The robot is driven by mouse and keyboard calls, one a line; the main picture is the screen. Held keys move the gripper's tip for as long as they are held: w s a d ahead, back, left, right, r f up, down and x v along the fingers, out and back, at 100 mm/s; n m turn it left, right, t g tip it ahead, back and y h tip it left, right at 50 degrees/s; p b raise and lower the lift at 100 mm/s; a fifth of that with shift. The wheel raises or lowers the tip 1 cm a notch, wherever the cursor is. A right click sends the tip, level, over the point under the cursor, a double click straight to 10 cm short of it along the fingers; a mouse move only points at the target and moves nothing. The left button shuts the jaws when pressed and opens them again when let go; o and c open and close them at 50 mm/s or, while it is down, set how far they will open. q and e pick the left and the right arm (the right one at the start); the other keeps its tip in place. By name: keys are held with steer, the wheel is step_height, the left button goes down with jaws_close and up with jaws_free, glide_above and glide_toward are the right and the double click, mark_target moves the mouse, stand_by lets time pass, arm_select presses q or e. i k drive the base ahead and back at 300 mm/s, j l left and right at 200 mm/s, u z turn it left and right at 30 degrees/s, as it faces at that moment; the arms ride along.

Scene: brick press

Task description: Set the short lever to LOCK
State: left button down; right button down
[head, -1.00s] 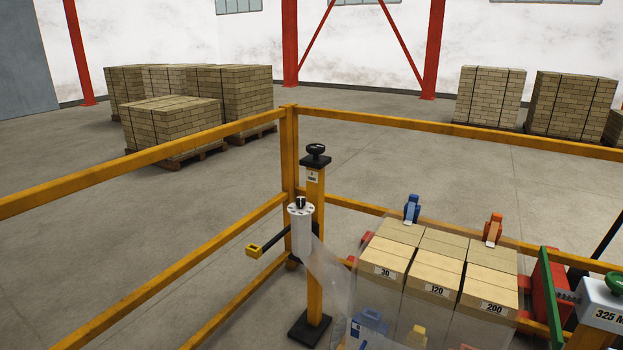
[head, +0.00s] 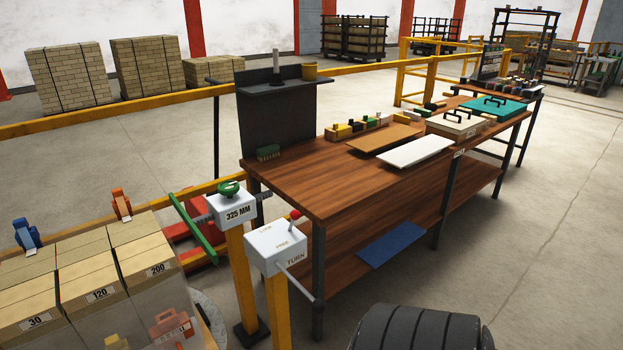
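A white box (head: 262,251) stands on a yellow post in the lower middle of the head view. A short lever with a red knob (head: 295,214) rises from its back right edge. Two small words are printed on the box top, too small to read surely, and I cannot tell which one the lever is set to. The front face reads TURN, and a longer grey crank arm (head: 297,281) slants down to the right from it. Neither of my grippers is in view.
A second white box (head: 232,210) marked 325 MM, with a green handwheel, stands just behind on its own post. A wooden workbench (head: 330,195) is close on the right. Cartons (head: 85,285) stand at the lower left. Open floor lies at the right.

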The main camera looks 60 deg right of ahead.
mark_target(295, 215)
steer(key=z, duration=1.9)
steer(key=i+l+u, duration=0.2)
steer(key=l+u, duration=0.15)
steer(key=l, duration=0.45)
steer(key=i+l+u, duration=0.15)
steer(key=l+u, duration=0.25)
steer(key=l, duration=0.4)
steer(key=l+u, duration=0.35)
steer(key=l, duration=0.45)
